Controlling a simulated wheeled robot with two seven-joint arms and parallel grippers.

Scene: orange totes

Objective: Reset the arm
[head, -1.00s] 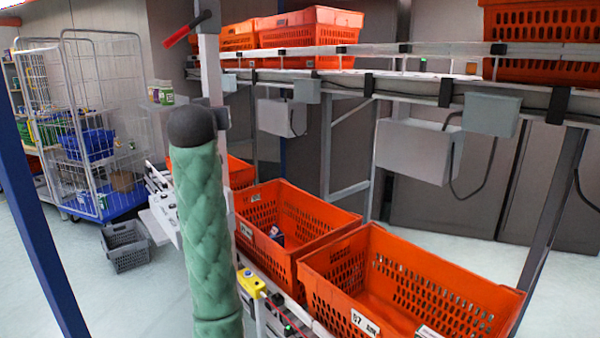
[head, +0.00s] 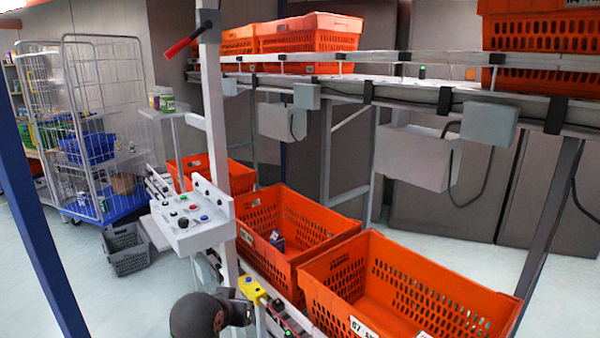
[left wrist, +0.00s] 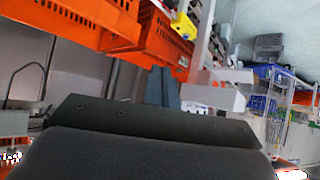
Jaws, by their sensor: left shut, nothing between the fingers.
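My left gripper (left wrist: 165,88) shows in the left wrist view as two grey-blue fingers close together beyond the dark wrist housing. It is shut and holds nothing. In the head view, a dark rounded part of my arm (head: 198,316) sits at the bottom edge, left of the nearest orange tote. The gripper itself cannot be made out there. My right gripper is in neither view. An orange tote (head: 345,270) stands at the front right, with another orange tote (head: 262,222) behind it holding a small dark item (head: 277,240).
A white post (head: 213,110) with a control panel (head: 190,215) rises close beyond my arm. A yellow box (head: 252,289) is beside the totes. An upper rack (head: 400,85) carries more orange totes. A wire cage trolley (head: 100,130) and grey crate (head: 127,249) stand left on open floor.

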